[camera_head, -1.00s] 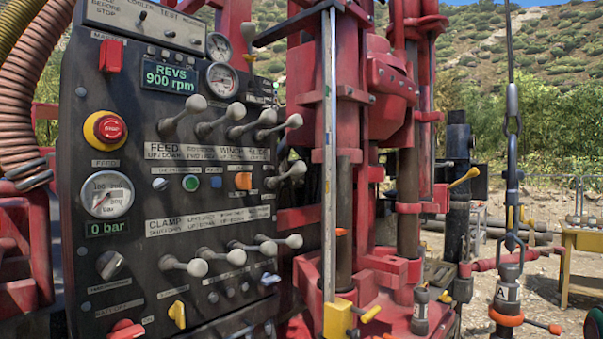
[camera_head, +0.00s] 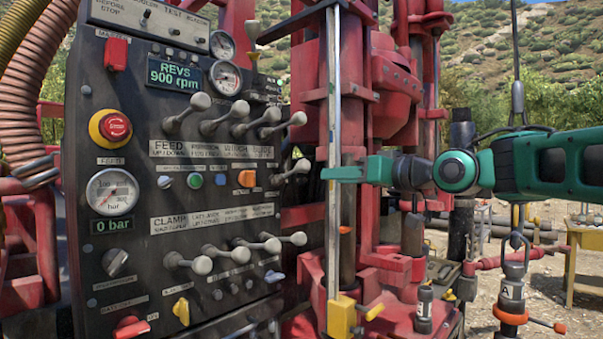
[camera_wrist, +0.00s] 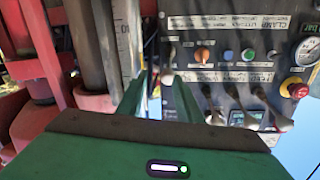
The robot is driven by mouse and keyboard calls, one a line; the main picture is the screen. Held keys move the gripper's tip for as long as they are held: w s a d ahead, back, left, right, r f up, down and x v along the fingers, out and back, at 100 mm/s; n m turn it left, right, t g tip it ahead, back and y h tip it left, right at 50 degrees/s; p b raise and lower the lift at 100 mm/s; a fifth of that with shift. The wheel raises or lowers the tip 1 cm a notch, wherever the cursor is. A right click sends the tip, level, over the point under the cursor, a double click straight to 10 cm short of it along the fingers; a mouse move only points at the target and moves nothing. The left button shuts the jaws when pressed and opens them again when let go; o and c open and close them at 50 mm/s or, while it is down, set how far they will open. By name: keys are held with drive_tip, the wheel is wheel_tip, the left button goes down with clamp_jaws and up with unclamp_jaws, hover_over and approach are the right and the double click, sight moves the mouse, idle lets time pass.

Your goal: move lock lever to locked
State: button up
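On the right edge of the black control panel (camera_head: 140,230), a lever with a grey knob (camera_head: 294,170) sticks out beside the orange button. I take it for the lock lever, but its label is too small to read. My gripper (camera_head: 326,173) reaches in from the right, its green fingers level with this knob and a little to its right. In the wrist view, the panel is upside down and my two fingers (camera_wrist: 160,86) are apart. The same lever knob (camera_wrist: 167,76) appears between them, near the right finger. I cannot tell whether they touch. The gripper holds nothing visible.
Rows of grey-knobbed levers (camera_head: 239,112) stand on the panel to the left. A red emergency stop (camera_head: 113,126) is farther left. An upright metal rail (camera_head: 333,240) and the red drill mast (camera_head: 393,95) stand close to my fingers. A yellow table (camera_head: 572,265) is far right.

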sight(307, 168)
drive_tip(key=shift+n+y, duration=0.3)
drive_tip(key=shift+y, duration=0.2)
drive_tip(key=x, duration=0.3)
drive_tip(key=r+x, duration=0.1)
drive_tip(key=x, duration=0.3)
drive_tip(key=r+x, duration=0.1)
drive_tip(key=x, duration=0.3)
drive_tip(key=shift+s+a, duration=0.15)
drive_tip(key=shift+a, duration=0.4)
clamp_jaws()
